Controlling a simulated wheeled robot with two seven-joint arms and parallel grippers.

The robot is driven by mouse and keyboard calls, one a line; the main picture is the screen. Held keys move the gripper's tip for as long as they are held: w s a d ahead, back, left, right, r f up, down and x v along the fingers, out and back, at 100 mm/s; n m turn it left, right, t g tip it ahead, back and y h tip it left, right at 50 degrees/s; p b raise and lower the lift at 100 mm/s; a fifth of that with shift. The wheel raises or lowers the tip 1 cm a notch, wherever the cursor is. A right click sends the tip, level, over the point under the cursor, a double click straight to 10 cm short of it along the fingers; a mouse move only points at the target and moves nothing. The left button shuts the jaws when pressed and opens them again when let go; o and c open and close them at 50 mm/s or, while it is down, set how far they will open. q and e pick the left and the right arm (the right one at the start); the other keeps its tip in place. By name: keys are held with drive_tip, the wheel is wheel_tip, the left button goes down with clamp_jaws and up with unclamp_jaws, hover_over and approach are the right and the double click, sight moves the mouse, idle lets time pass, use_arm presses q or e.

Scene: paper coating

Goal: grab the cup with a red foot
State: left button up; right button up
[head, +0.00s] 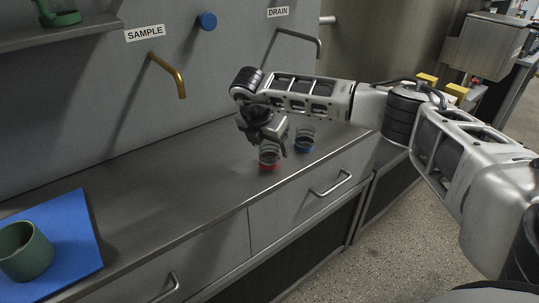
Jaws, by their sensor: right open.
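The cup with a red foot (269,157) is a small clear cup standing upright on the metal counter (165,185). A similar clear cup with a blue foot (304,141) stands just to its right. My right gripper (274,144) points down over the red-footed cup, and its fingers are open. The gripper hides part of that cup's top, and I cannot tell whether the fingers touch it. My left gripper is not in view.
A green mug (25,250) stands on a blue mat (82,225) at the left. A brass tap (169,75) under the SAMPLE label and a grey tap (302,40) under the DRAIN label project from the wall. The counter's middle is clear.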

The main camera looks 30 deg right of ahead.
drive_tip(key=shift+w+d+f, duration=0.15)
drive_tip(key=shift+f, duration=0.45)
drive_tip(key=c, duration=1.1)
drive_tip(key=shift+r, duration=0.2)
